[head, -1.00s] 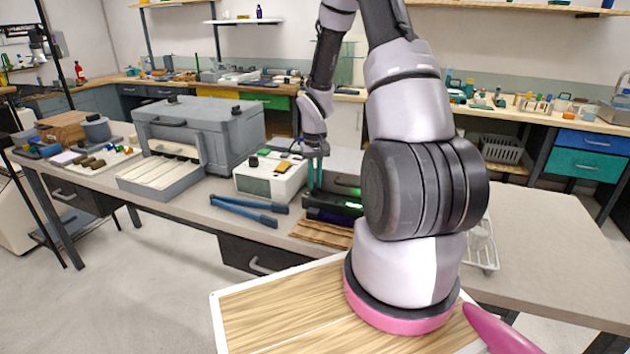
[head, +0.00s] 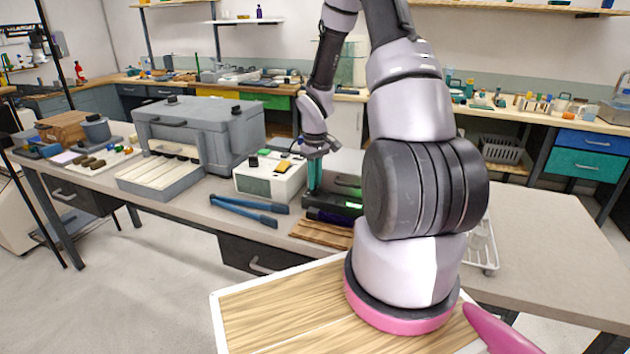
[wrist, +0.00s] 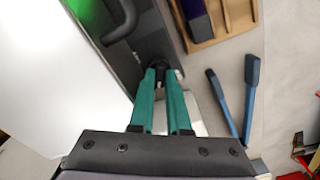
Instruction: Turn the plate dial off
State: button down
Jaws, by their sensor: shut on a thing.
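The plate is a dark grey unit on the bench, with a small green light (head: 354,206) on its front in the head view. In the wrist view its dark panel (wrist: 146,45) carries a black curved handle (wrist: 120,20) and a green glow. The plate dial (wrist: 168,77) is a small black knob at my fingertips. My gripper (wrist: 165,76), with teal fingers, is shut on the dial. In the head view my gripper (head: 314,188) points down at the plate's left end. The dial is hidden there, and its mark cannot be read.
Blue-handled tongs (head: 245,210) lie left of the plate. A wooden rack (head: 322,233) with a dark purple item is in front. A white instrument box (head: 268,178) stands behind left. A large grey machine (head: 215,130) is farther left.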

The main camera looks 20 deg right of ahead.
jog(key=c, duration=0.9)
grip_release()
jog(key=shift+d, duration=0.1)
